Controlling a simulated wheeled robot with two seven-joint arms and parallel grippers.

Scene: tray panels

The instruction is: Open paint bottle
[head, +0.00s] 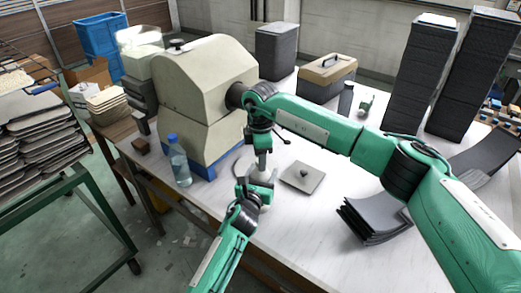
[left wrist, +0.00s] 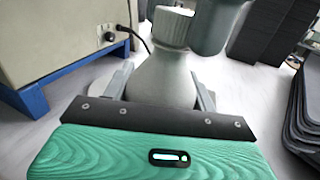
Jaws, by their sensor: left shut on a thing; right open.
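The paint bottle (left wrist: 163,78) is pale grey-white, with a rounded body, a narrow neck and a ribbed white cap (left wrist: 173,27). It stands upright in the left wrist view. My left gripper (left wrist: 160,88) is shut on its body, one finger on each side. In the head view the bottle is mostly hidden between my two grippers. My left gripper (head: 257,192) comes in low there. My right gripper (head: 262,160) is open and points down just above it, at the cap. In the left wrist view, part of my right arm is beside the cap; its fingertips are not clear.
A large beige machine (head: 203,92) on a blue base is behind and left. A clear bottle with a blue cap (head: 179,163) stands at its front. A grey square plate with a knob (head: 303,177) and stacked dark panels (head: 372,220) lie to the right. White table between them is free.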

